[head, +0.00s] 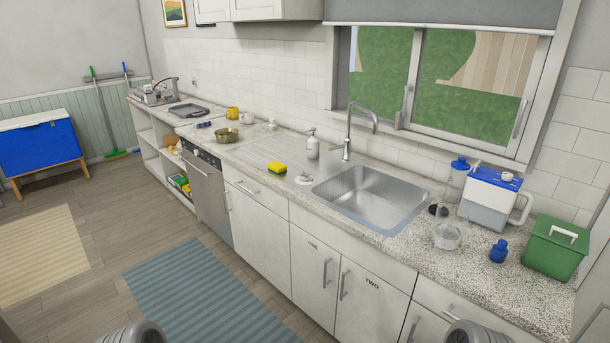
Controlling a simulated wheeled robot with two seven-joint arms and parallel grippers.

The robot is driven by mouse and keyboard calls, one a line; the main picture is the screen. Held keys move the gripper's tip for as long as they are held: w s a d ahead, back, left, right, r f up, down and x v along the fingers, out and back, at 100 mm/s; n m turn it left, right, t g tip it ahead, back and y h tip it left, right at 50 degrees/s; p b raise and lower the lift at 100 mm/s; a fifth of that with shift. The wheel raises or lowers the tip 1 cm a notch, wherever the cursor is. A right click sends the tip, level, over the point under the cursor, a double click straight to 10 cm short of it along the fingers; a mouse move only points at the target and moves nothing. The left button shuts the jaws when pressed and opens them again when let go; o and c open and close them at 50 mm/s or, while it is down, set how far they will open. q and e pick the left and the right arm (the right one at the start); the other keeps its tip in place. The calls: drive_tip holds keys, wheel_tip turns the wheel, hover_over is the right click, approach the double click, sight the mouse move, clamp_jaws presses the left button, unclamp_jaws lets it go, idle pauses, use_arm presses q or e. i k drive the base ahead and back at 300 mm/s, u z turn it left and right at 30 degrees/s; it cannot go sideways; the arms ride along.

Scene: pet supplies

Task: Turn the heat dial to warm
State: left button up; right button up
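I cannot make out for certain a heat dial or a "warm" mark. A white and blue appliance (487,205) with a side handle stands on the right part of the counter, with a small round white piece (508,178) on its top. A steel-fronted appliance (208,195) under the counter has a dark control strip (200,154), too small to read. Neither gripper shows; only grey rounded parts of my arms appear at the bottom edge.
The speckled counter (400,247) runs along the wall with a sink (368,198). A yellow sponge (277,168), soap bottle (312,145), glass jar (447,234), blue bottle (498,251) and green bin (555,247) stand on it. The floor (110,240) before the cabinets has two rugs and is otherwise clear.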

sight(304, 177)
drive_tip(key=u, duration=0.5)
drive_tip(key=i, duration=0.8)
drive_tip(key=u, duration=0.35)
drive_tip(key=i, duration=1.45)
drive_tip(key=z, duration=0.65)
